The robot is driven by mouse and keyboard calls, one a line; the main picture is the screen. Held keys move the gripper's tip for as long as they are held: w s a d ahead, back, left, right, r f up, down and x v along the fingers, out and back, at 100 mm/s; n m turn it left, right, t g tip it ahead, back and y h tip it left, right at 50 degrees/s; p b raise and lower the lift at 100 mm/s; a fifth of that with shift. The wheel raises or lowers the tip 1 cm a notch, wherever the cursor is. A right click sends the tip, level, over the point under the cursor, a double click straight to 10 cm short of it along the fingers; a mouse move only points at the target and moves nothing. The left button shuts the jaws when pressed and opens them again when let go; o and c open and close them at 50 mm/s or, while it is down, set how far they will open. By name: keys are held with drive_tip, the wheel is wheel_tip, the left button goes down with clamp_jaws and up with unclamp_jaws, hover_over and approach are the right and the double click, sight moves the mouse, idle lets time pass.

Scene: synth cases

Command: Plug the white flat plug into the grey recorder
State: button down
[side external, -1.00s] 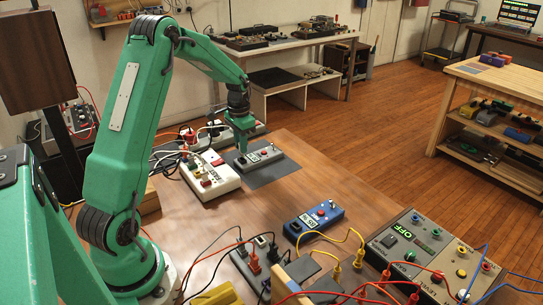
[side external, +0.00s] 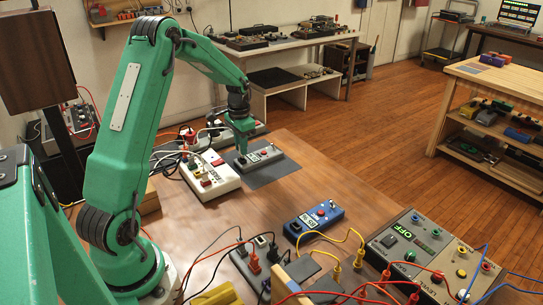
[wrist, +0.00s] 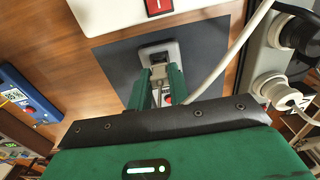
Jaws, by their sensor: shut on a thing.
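The grey recorder (side external: 262,158) lies on a dark mat (side external: 281,173) on the wooden table; it has a dark screen and a red button. In the wrist view the recorder (wrist: 134,57) shows a dark socket in its end, just ahead of my fingers. My gripper (side external: 242,150) is low at the recorder's left part. In the wrist view my gripper (wrist: 158,82) is shut on a small pale piece, the white flat plug (wrist: 157,73), largely hidden between the fingers. The plug is very close to the socket; I cannot tell whether it is in.
A white box (side external: 210,178) with coloured plugs and cables stands left of the mat. A blue device (side external: 314,217) lies in front. A grey panel (side external: 410,246) with red and yellow leads fills the front right. A pale cable (wrist: 236,50) crosses the wrist view. Bare table lies between.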

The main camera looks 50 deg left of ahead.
drive_tip(key=shift+f, duration=0.75)
drive_tip(key=c, duration=1.2)
unclamp_jaws()
drive_tip(key=shift+c, duration=0.2)
drive_tip(key=shift+r, duration=3.85)
